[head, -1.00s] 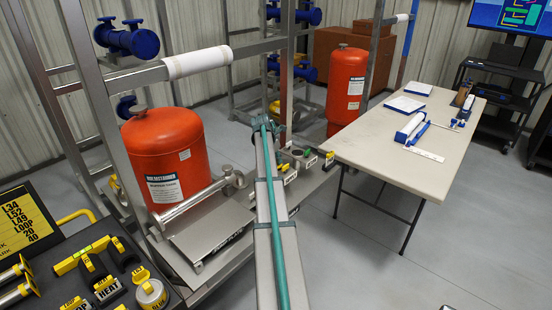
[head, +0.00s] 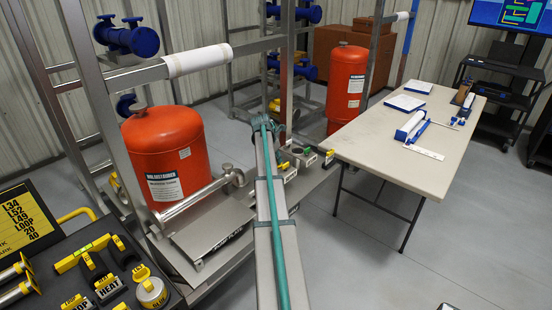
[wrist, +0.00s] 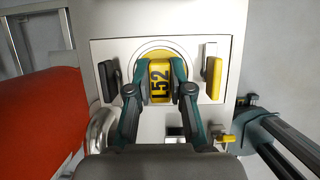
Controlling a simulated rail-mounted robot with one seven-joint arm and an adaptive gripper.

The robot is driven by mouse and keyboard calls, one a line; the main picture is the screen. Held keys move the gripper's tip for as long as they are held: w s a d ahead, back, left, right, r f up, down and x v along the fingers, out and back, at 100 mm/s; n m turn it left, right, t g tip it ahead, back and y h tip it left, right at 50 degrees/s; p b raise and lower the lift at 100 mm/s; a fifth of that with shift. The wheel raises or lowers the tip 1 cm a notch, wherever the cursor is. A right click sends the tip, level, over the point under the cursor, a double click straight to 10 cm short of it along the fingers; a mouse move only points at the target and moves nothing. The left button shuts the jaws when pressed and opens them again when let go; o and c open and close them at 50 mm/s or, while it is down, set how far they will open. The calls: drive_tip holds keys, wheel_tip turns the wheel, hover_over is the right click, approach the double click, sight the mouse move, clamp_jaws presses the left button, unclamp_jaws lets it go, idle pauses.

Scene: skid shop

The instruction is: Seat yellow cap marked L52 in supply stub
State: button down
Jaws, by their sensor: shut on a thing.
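In the wrist view, my gripper (wrist: 160,68) is shut on the yellow cap marked L52 (wrist: 160,88), one teal finger on each side. The black lettering reads sideways. The cap is in front of a pale round ring (wrist: 160,46) on a light panel. The ring may be the supply stub, but the cap and fingers cover its middle. I cannot tell whether the cap touches it or is in it. In the head view the cap and my fingertips are hidden at the far end of my arm.
In the wrist view, a black handle (wrist: 107,81) and a yellow handle (wrist: 213,80) flank the ring closely. A red tank (wrist: 40,125) is at left. In the head view, a tool board (head: 60,285) is at lower left and a table (head: 385,150) at right.

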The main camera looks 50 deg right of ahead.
drive_tip(key=c, duration=1)
unclamp_jaws()
drive_tip(key=shift+o, duration=0.2)
drive_tip(key=shift+c, duration=0.8)
drive_tip(key=shift+r+p, duration=2.3)
drive_tip(key=shift+r, duration=1.7)
